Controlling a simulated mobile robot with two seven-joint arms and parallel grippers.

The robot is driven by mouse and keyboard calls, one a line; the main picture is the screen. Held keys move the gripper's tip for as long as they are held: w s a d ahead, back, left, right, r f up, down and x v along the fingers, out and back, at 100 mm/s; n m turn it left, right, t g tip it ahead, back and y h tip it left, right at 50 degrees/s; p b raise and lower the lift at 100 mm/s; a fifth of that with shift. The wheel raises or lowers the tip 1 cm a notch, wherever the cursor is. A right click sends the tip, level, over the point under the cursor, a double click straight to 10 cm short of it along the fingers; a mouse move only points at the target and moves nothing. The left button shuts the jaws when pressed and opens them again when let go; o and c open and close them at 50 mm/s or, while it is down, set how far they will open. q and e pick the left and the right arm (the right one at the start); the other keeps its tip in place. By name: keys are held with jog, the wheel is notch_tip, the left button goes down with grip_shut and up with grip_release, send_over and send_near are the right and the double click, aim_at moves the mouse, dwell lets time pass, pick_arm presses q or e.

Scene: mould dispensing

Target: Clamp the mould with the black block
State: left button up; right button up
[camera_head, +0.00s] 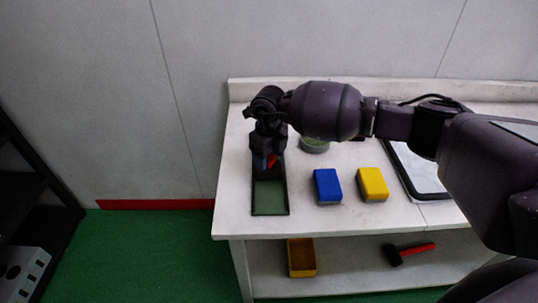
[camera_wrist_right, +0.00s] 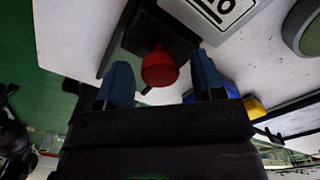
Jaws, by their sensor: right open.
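The mould (camera_head: 270,198) is a long dark-rimmed tray with a green floor, near the left end of the white table. My right gripper (camera_head: 268,161) is over its far part and hides much of that end. In the right wrist view a red knob (camera_wrist_right: 159,68) sits between the open blue fingers of the gripper (camera_wrist_right: 164,82), with a gap visible on each side. The black block (camera_wrist_right: 150,36) shows as a dark shape behind the knob. How the block sits against the mould is hard to tell. My left gripper is not in view.
A blue block (camera_head: 327,185) and a yellow block (camera_head: 372,184) lie right of the mould. A round greenish container (camera_head: 315,145) stands behind them, partly hidden by my arm. A yellow-brown box (camera_head: 301,258) and a red-handled hammer (camera_head: 410,253) are on the lower shelf.

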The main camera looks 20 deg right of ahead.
aim_at(269, 156)
jog(key=shift+r, duration=0.35)
notch_tip(269, 156, up, 10)
dwell(0.4)
